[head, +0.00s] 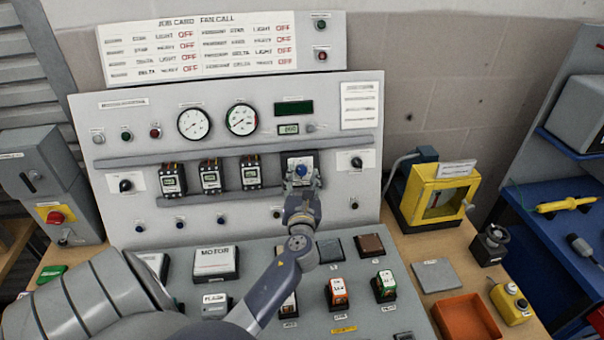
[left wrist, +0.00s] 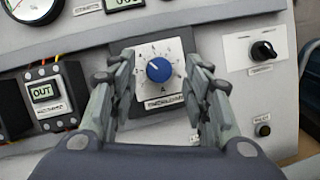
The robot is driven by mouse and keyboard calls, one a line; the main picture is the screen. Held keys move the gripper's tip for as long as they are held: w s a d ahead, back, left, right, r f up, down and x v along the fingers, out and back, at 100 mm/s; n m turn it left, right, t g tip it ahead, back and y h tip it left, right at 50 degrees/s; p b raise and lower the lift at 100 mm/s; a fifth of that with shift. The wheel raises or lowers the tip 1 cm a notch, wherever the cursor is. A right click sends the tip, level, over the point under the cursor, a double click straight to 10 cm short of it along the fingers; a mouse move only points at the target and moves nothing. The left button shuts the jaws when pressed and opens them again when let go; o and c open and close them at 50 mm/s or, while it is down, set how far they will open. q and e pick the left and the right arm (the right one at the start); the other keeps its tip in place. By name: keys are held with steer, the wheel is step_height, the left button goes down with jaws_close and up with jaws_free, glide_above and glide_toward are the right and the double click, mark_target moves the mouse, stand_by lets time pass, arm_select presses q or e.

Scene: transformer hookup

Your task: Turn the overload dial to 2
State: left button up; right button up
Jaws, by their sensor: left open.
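The overload dial is a round blue knob (left wrist: 159,70) on a white numbered plate (left wrist: 150,55). It sits on the grey upright panel, right of the contactors. In the head view the blue knob (head: 301,170) shows just above my left gripper (head: 302,178). In the left wrist view the fingers of my left gripper (left wrist: 160,82) are open, one on each side of the plate, with the knob between them and no visible touch. The knob's pointer aims to the upper left; the number it points at is too small to read surely. My right gripper is not in view.
Several black contactors (head: 211,178) stand left of the dial on the panel. A black rotary switch (left wrist: 262,50) is to its right. A yellow-framed box (head: 436,196) and an orange tray (head: 466,318) are on the bench at right. The sloped desk below carries several blocks.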

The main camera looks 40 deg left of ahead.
arm_select(q)
steer(key=shift+w+a, duration=0.4)
steer(key=shift+w, duration=0.05)
steer(key=c, duration=1.1)
steer(key=shift+o, duration=0.2)
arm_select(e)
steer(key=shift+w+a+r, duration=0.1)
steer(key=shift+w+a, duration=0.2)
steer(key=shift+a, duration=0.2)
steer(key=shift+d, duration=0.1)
